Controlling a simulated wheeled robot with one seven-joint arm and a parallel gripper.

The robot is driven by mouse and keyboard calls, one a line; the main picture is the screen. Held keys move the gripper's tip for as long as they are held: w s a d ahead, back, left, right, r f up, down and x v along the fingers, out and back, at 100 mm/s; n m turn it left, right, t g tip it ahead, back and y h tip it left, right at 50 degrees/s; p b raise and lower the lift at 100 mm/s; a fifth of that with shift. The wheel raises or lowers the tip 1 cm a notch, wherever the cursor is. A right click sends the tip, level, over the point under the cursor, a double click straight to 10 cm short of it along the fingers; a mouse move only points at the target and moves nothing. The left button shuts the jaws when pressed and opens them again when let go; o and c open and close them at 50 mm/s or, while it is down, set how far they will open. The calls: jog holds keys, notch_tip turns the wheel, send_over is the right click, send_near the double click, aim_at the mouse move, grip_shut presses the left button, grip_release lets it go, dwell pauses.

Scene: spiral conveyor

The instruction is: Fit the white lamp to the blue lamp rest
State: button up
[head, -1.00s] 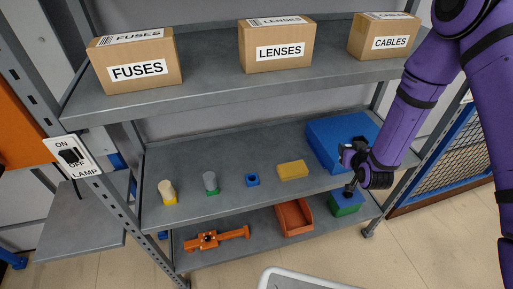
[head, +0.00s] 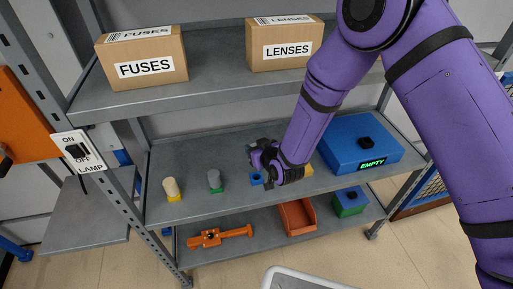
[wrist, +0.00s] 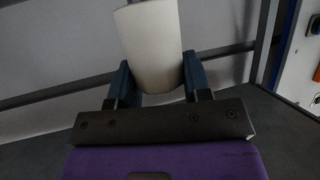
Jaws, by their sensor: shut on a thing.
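My gripper (head: 259,165) is shut on the white lamp (wrist: 152,45), a plain cylinder that stands slightly tilted between the two fingers in the wrist view. In the head view the held lamp is hidden or too small to make out. The small blue lamp rest (head: 256,179) is on the middle shelf, just below and left of my gripper and partly covered by it. The gap between lamp and rest cannot be told.
Left of the rest stand a grey cylinder on a green base (head: 215,180) and a cream one on a yellow base (head: 172,188). A yellow block (head: 308,170) is partly hidden behind my gripper. A blue box marked EMPTY (head: 350,145) is at right. The upper shelf (head: 215,84) overhangs.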

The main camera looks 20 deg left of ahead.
jog(key=shift+f, duration=2.8)
jog(key=shift+d+f, duration=0.1)
jog(key=shift+f, duration=1.55)
dwell(0.4)
jog(key=o, duration=0.9)
jog(key=v, duration=1)
jog(key=shift+s+d, duration=0.2)
jog(key=shift+s, duration=0.1)
jog(key=shift+r, duration=0.1)
